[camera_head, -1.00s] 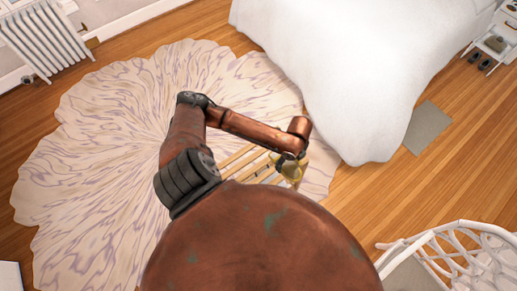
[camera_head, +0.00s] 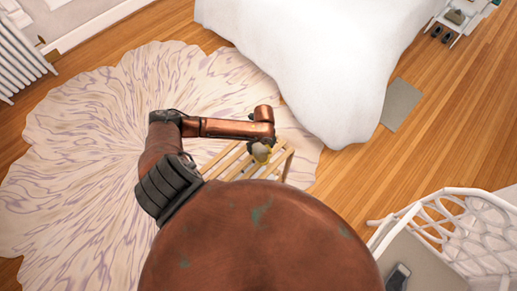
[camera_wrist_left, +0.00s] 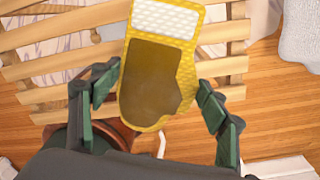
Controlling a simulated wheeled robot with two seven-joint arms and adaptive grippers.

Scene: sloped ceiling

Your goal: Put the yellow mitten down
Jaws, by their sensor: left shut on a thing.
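The yellow mitten (camera_wrist_left: 186,80) has a white textured cuff and a brown-olive palm patch. In the wrist view it hangs between the two fingers of my left gripper (camera_wrist_left: 158,95), which is shut on it. In the head view the mitten (camera_head: 262,153) is small, at the end of my left arm, just under my left gripper (camera_head: 264,142). A slatted light-wood rack or bench (camera_head: 283,165) lies below it; its slats (camera_wrist_left: 60,95) also cross the wrist view behind the mitten. I cannot tell whether the mitten touches the slats. My right gripper is not in view.
A white-covered bed (camera_head: 310,70) stands beyond the rack. A pale patterned rug (camera_head: 80,150) covers the floor at left. A white openwork chair (camera_head: 465,225) with a dark object on its seat is at lower right. Bare wood floor (camera_head: 350,185) lies between chair and bed.

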